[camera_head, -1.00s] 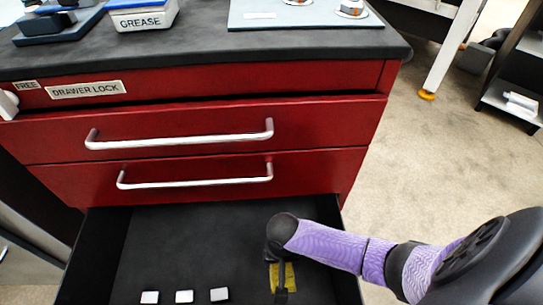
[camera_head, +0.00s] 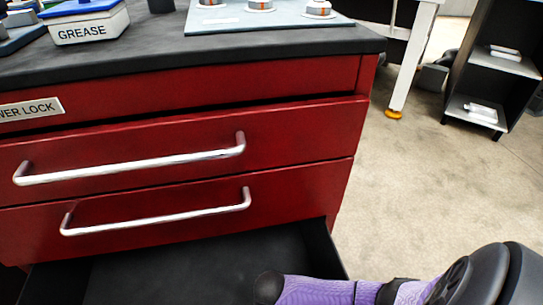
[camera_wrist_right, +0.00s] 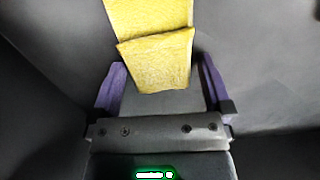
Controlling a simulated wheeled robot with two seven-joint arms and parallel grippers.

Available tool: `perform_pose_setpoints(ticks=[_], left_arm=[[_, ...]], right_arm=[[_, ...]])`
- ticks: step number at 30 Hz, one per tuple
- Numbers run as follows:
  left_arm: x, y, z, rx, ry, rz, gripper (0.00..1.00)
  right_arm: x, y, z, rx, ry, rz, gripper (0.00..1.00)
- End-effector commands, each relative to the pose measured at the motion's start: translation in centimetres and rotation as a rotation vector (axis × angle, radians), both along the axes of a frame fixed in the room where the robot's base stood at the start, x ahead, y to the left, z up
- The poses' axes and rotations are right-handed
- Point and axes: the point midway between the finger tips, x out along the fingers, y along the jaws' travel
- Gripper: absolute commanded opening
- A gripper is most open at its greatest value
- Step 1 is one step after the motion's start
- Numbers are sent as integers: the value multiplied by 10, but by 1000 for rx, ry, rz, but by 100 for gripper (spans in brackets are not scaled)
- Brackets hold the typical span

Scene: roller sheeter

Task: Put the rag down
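A yellow rag (camera_wrist_right: 155,68) lies ahead of my right gripper (camera_wrist_right: 162,63) in the right wrist view, with a folded-over near part and a strip running up past the top edge. The gripper's two purple fingers stand wide apart, one at each side of the rag's near end. The fingers look open, and I see no clear pinch on the cloth. In the head view my right forearm reaches over the open bottom drawer (camera_head: 200,270); its gripper and the rag are out of the picture. My left gripper is in neither view.
The red cabinet's upper drawers, with silver handles (camera_head: 140,165), are shut above the open drawer. A GREASE box (camera_head: 85,24) and a light panel with knobs (camera_head: 270,20) stand on top. Bare floor (camera_head: 420,180) and a dark shelf (camera_head: 490,75) lie to the right.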

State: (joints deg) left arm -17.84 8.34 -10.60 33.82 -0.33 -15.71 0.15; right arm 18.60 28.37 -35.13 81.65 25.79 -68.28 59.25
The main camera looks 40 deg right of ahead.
Motion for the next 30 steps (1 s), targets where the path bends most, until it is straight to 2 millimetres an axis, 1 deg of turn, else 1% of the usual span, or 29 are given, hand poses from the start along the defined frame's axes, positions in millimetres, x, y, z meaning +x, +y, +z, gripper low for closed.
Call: perform_pose_setpoints(ticks=[2, 4, 5, 8, 9, 12, 16, 18, 20, 30], left_arm=[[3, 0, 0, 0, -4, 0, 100], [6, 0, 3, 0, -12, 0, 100], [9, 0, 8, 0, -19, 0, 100], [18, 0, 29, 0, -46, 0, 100], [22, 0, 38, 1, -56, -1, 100], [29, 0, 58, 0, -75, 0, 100], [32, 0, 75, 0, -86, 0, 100], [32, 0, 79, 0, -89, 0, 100], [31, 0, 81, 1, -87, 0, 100], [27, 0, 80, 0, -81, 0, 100]], right_arm=[[0, 0, 1, 0, 0, 0, 100], [1, 0, 8, 0, -2, 0, 100], [1, 0, 16, 0, -4, 0, 100], [3, 0, 48, 0, -11, 0, 100], [3, 0, 62, 1, -12, 0, 100], [3, 1, 91, 1, -11, 0, 100], [2, 1, 116, 1, -8, 0, 100], [1, 1, 122, 0, -5, 0, 100], [1, 1, 125, 0, -1, 0, 100], [0, 1, 123, 0, 2, 0, 100]])
